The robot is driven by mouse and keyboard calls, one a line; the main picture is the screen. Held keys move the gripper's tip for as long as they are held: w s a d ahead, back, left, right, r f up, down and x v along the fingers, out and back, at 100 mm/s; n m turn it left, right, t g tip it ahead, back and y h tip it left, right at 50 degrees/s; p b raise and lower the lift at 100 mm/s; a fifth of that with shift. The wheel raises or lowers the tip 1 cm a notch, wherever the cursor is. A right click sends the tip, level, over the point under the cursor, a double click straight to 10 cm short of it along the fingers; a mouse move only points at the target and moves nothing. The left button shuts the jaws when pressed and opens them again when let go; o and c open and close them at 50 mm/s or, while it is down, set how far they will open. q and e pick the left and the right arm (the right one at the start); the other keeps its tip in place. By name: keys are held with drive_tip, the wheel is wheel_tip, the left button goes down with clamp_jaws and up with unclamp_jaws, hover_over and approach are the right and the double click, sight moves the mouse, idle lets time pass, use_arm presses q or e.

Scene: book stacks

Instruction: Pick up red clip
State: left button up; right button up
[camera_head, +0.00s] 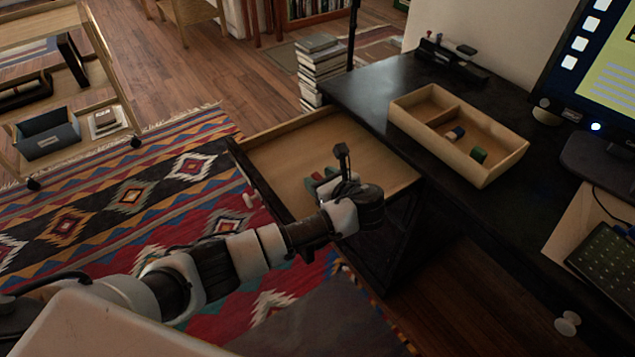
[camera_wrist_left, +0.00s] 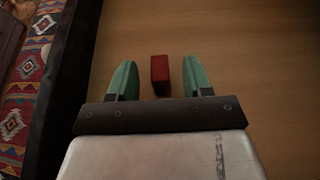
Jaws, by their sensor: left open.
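The red clip (camera_wrist_left: 160,74) is a small red block lying on the wooden bottom of an open drawer. My left gripper (camera_wrist_left: 158,82) is open, its two green fingers on either side of the red clip with a gap on each side. In the head view my left gripper (camera_head: 324,183) reaches down into the open drawer (camera_head: 285,155), and a bit of red shows between its fingers. The gripper and wrist hide part of the clip there. My right gripper is not in view.
The drawer's dark side wall (camera_wrist_left: 75,60) is close on the left in the wrist view. On the black desk (camera_head: 375,85) stands a wooden tray (camera_head: 512,158) with a blue and a green block. The drawer bottom around the clip looks clear.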

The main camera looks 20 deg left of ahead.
use_arm(q)
clamp_jaws()
idle(0.3)
drive_tip(key=shift+r, duration=0.1)
